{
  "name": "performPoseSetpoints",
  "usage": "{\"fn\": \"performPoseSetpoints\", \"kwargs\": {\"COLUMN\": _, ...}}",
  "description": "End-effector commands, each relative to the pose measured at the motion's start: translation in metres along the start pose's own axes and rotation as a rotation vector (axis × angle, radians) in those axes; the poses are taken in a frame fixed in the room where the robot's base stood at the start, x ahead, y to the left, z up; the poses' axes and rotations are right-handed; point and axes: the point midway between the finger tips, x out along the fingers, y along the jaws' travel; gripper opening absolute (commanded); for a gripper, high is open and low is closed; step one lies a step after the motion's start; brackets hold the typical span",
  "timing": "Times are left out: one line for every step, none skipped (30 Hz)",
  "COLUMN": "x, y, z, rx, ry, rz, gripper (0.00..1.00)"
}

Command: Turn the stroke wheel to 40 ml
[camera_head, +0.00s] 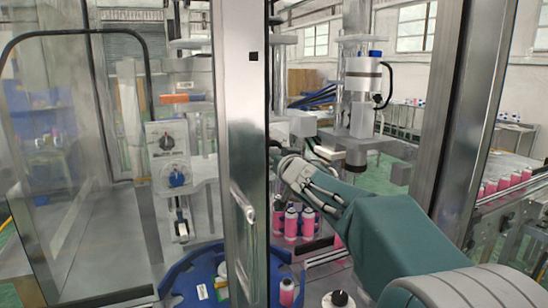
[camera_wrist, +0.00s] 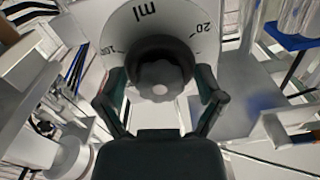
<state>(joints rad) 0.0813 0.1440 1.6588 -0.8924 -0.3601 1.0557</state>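The stroke wheel (camera_wrist: 160,70) is a dark round knob with a pale lobed centre, in the wrist view. I see no 40 mark; the dial's lower part is hidden. My gripper (camera_wrist: 160,88) has one finger on each side of the wheel. The fingertips are very close to its rim; I cannot tell whether they press on it. In the head view my gripper (camera_head: 284,164) reaches past the door post, and the wheel is not visible.
A metal door post (camera_head: 244,110) stands just left of my gripper. Pink cans (camera_head: 291,222) stand below it, near a blue round carrier (camera_head: 190,276). A conveyor (camera_head: 500,205) with pink cans runs at right.

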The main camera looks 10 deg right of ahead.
Motion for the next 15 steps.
{"fn": "performPoseSetpoints", "kwargs": {"x": -0.0001, "y": 0.0000, "z": -0.0001, "rx": 0.000, "ry": 0.000, "rz": 0.000, "gripper": 0.51}}
{"fn": "performPoseSetpoints", "kwargs": {"x": -0.0001, "y": 0.0000, "z": -0.0002, "rx": 0.000, "ry": 0.000, "rz": 0.000, "gripper": 0.37}}
{"fn": "performPoseSetpoints", "kwargs": {"x": -0.0001, "y": 0.0000, "z": -0.0002, "rx": 0.000, "ry": 0.000, "rz": 0.000, "gripper": 0.27}}
{"fn": "performPoseSetpoints", "kwargs": {"x": 0.0000, "y": 0.0000, "z": -0.0003, "rx": 0.000, "ry": 0.001, "rz": 0.000, "gripper": 0.23}}
{"fn": "performPoseSetpoints", "kwargs": {"x": 0.0000, "y": 0.0000, "z": -0.0003, "rx": 0.000, "ry": 0.001, "rz": 0.000, "gripper": 0.19}}
{"fn": "performPoseSetpoints", "kwargs": {"x": 0.0001, "y": 0.0000, "z": -0.0003, "rx": 0.000, "ry": 0.001, "rz": 0.000, "gripper": 0.14}}
{"fn": "performPoseSetpoints", "kwargs": {"x": 0.0001, "y": 0.0000, "z": -0.0004, "rx": 0.000, "ry": 0.001, "rz": 0.000, "gripper": 0.10}}
{"fn": "performPoseSetpoints", "kwargs": {"x": 0.0002, "y": 0.0000, "z": -0.0003, "rx": 0.000, "ry": 0.001, "rz": 0.000, "gripper": 0.09}}
{"fn": "performPoseSetpoints", "kwargs": {"x": 0.0003, "y": 0.0000, "z": -0.0003, "rx": 0.000, "ry": 0.001, "rz": 0.000, "gripper": 0.09}}
{"fn": "performPoseSetpoints", "kwargs": {"x": 0.0003, "y": 0.0000, "z": -0.0003, "rx": 0.000, "ry": 0.001, "rz": 0.000, "gripper": 0.09}}
{"fn": "performPoseSetpoints", "kwargs": {"x": 0.0004, "y": 0.0000, "z": -0.0003, "rx": 0.000, "ry": 0.001, "rz": 0.000, "gripper": 0.09}}
{"fn": "performPoseSetpoints", "kwargs": {"x": 0.0005, "y": 0.0000, "z": -0.0003, "rx": 0.000, "ry": 0.001, "rz": 0.000, "gripper": 0.09}}
{"fn": "performPoseSetpoints", "kwargs": {"x": 0.0005, "y": 0.0000, "z": -0.0002, "rx": 0.000, "ry": 0.001, "rz": 0.000, "gripper": 0.09}}
{"fn": "performPoseSetpoints", "kwargs": {"x": 0.0005, "y": 0.0000, "z": -0.0002, "rx": 0.000, "ry": 0.001, "rz": 0.000, "gripper": 0.09}}
{"fn": "performPoseSetpoints", "kwargs": {"x": 0.0006, "y": 0.0000, "z": -0.0002, "rx": -0.001, "ry": 0.001, "rz": 0.000, "gripper": 0.09}}
